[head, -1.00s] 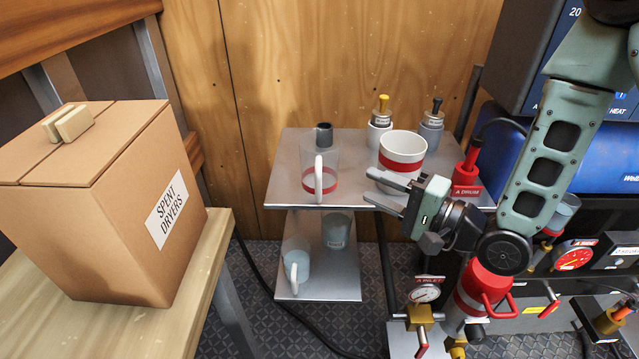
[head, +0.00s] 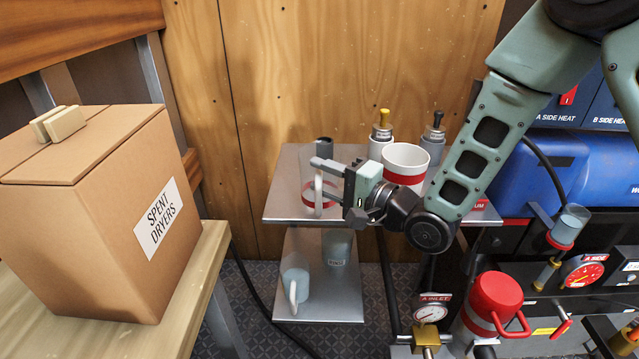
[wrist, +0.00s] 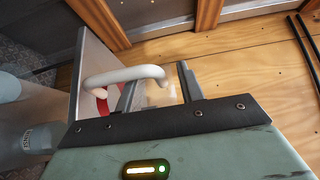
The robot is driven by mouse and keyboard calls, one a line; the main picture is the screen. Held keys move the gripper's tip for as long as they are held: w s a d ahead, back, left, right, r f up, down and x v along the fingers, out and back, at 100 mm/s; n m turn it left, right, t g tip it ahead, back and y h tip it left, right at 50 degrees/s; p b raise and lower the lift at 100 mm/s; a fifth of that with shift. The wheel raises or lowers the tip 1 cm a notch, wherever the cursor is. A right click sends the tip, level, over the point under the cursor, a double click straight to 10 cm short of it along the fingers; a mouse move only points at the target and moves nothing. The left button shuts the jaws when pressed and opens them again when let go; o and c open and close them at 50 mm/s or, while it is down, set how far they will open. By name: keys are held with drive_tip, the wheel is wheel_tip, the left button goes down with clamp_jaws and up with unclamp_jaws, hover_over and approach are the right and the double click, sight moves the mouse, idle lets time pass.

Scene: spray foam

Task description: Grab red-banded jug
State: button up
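The red-banded jug (head: 307,198) is clear with a red band and a white handle facing me. It stands on the upper grey metal shelf (head: 285,208). My gripper (head: 322,178) is level with the handle, coming from the right, with its fingers apart. In the wrist view the white handle (wrist: 120,77) crosses over the left finger, and its bend lies between the two fingers. I cannot tell whether a finger touches it. My gripper also shows there (wrist: 157,88). The jug's body is partly hidden by the fingers and handle.
A white tub with a red band (head: 405,160) stands right behind my gripper. Two capped canisters (head: 381,142) stand at the back. Cloudy blue cups (head: 295,272) sit on the lower shelf. A cardboard box (head: 100,220) is on the left bench. Gauges and red valves fill the lower right.

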drive_tip(key=shift+w+a, duration=0.4)
drive_tip(key=shift+a, duration=0.1)
clamp_jaws()
